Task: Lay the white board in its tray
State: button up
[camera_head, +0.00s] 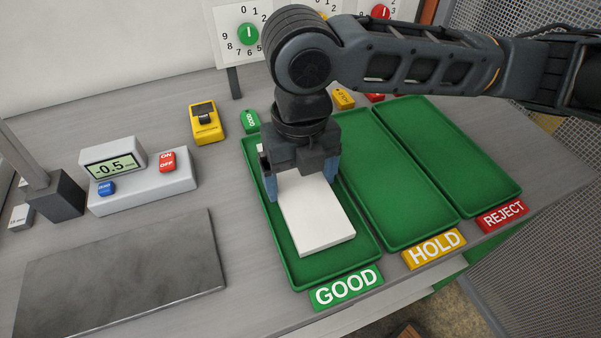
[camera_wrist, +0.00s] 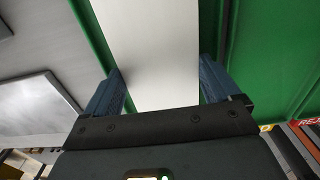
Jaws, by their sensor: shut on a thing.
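The white board (camera_head: 316,217) is a flat rectangular block within the outline of the green tray labelled GOOD (camera_head: 318,277). My gripper (camera_head: 302,185) is over the board's far part, with its blue fingers on the board's two long sides. In the wrist view the board (camera_wrist: 155,60) runs between the two fingers of my gripper (camera_wrist: 160,92), which is shut on it. The far end of the board is hidden under my gripper. I cannot tell whether the board's underside touches the tray floor.
The empty green HOLD tray (camera_head: 385,190) and REJECT tray (camera_head: 450,160) lie to the right. A display box (camera_head: 140,185) reading -0.5, a yellow device (camera_head: 206,124) and a grey metal plate (camera_head: 125,275) are to the left. Number dials stand behind.

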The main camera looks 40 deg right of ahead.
jog(key=shift+f, duration=0.3)
jog(key=o, duration=1)
jog(key=shift+r, duration=0.1)
jog(key=shift+r, duration=3.8)
